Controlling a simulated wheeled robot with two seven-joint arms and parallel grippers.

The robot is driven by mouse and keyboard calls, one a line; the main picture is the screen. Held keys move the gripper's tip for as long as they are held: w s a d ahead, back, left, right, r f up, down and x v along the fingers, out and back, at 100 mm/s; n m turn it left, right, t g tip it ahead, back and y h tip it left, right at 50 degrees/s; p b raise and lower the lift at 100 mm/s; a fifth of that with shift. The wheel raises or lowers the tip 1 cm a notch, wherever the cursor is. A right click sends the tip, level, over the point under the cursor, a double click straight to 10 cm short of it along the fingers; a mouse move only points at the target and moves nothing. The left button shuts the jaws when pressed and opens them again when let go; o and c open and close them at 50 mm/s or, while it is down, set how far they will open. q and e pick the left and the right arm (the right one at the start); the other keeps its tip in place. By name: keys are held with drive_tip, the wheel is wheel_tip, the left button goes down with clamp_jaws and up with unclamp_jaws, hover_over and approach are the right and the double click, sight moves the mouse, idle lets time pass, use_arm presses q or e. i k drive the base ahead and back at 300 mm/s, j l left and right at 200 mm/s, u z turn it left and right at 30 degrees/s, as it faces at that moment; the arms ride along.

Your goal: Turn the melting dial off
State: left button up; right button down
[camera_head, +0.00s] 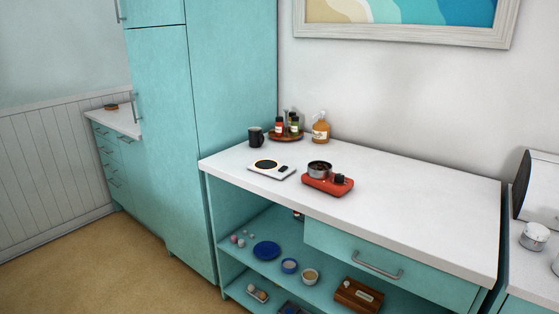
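A red-orange melting unit (318,187) stands on the white counter in the head view. A small metal pot (319,169) with dark contents sits on its left part. A small black part that looks like the dial (340,179) is on the right part of the unit. It is too small to tell which way it is turned. Neither of my grippers is in view.
A white scale-like device (284,173) lies left of the unit. A dark mug (256,137), a round tray (272,136) with bottles and an amber jug (320,132) stand behind. The counter (420,205) is clear to the right. A drawer (350,257) and open shelves are below.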

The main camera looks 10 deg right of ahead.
sight(340, 178)
drive_tip(key=i+z, duration=0.1)
drive_tip(key=z, duration=0.4)
drive_tip(key=i+z, duration=0.15)
drive_tip(key=z, duration=0.3)
drive_tip(key=i+j+z, duration=0.3)
drive_tip(key=i, duration=0.2)
drive_tip(key=i+j+z, duration=0.3)
drive_tip(key=i, duration=0.2)
drive_tip(key=i+j, duration=0.45)
drive_tip(key=i+z, duration=0.05)
drive_tip(key=i, duration=0.05)
